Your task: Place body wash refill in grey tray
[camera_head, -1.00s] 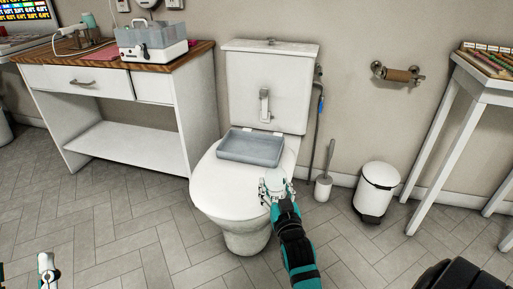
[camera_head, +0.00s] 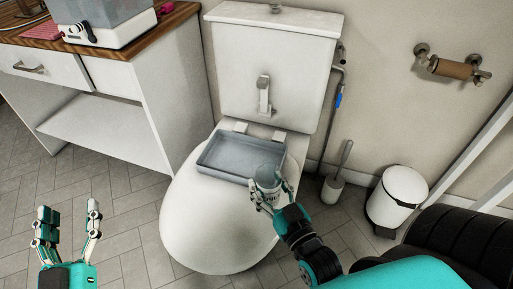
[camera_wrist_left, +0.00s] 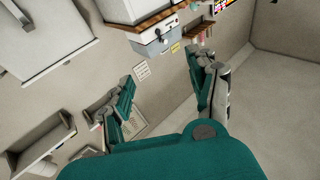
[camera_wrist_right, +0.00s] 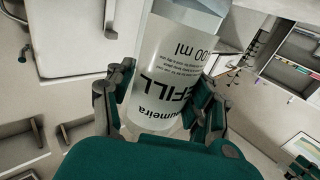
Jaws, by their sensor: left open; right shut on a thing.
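The body wash refill, a clear bottle with dark "REFILL" lettering, is in my right gripper (camera_wrist_right: 160,100) and fills the middle of the right wrist view (camera_wrist_right: 178,58). In the head view the refill (camera_head: 268,178) is at the front right corner of the grey tray (camera_head: 222,174). The tray lies on the closed toilet lid and looks empty otherwise. My right gripper (camera_head: 270,194) is shut around the refill; I cannot tell whether the refill touches the tray. My left gripper (camera_head: 67,222) is open and empty over the floor at lower left; its spread fingers also show in the left wrist view (camera_wrist_left: 165,95).
The toilet (camera_head: 205,225) stands in the middle, its tank behind the tray. A white cabinet (camera_head: 165,110) is on the left. A toilet brush (camera_head: 334,186) and white bin (camera_head: 396,196) stand on the right.

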